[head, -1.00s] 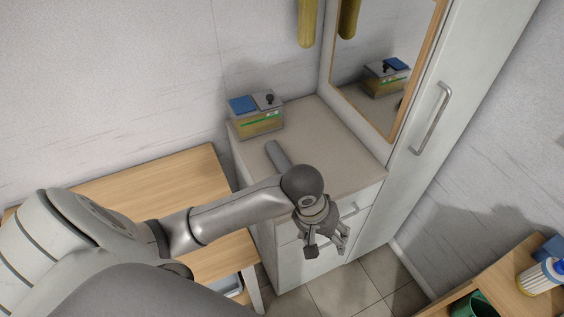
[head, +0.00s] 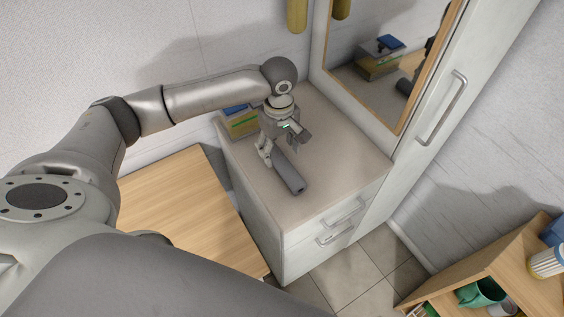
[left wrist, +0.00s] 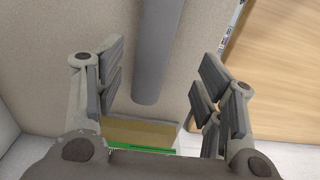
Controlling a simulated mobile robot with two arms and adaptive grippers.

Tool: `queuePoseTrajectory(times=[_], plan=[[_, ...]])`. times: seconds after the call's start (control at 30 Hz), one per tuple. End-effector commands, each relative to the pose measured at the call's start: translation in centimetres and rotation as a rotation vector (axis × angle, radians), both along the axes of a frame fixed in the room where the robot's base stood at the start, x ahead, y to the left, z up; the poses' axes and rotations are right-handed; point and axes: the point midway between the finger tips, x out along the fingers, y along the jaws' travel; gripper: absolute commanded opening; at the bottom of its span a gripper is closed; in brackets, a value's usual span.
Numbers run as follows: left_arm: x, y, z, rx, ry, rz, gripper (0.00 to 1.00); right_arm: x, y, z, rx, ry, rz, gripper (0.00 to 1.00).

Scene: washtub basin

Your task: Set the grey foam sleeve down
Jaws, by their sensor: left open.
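The grey foam sleeve (head: 289,174) lies on its side on the beige top of the white drawer cabinet (head: 335,175). My left gripper (head: 282,150) is open above the cabinet top, at the sleeve's far end near the wall. In the left wrist view the sleeve (left wrist: 156,45) runs down between the two open fingers of the gripper (left wrist: 160,78), with clear gaps on both sides. In the head view the gripper hides the sleeve's far end. My right gripper is not in view.
A box (head: 240,122) with a green stripe stands at the back of the cabinet top, partly behind my arm. A mirror (head: 385,45) is at the right. A wooden table (head: 180,205) stands at the left. The front right of the cabinet top is clear.

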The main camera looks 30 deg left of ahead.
Motion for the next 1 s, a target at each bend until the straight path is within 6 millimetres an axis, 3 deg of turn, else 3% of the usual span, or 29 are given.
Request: queuePoseTrajectory(times=[0.27, 0.53, 0.83, 1.0], plan=[[0.2, 0.0, -2.3, 0.002, 0.001, 0.000, 0.62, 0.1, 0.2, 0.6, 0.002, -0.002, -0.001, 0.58], [0.8, -0.1, -6.0, 0.002, 0.000, -0.001, 0.62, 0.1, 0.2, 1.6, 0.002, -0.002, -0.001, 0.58], [0.8, -0.1, -6.7, 0.002, -0.003, -0.002, 0.62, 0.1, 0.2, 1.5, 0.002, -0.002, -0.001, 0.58], [0.8, -0.1, -6.7, 0.002, -0.002, -0.002, 0.42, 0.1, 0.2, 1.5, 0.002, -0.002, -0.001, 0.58]])
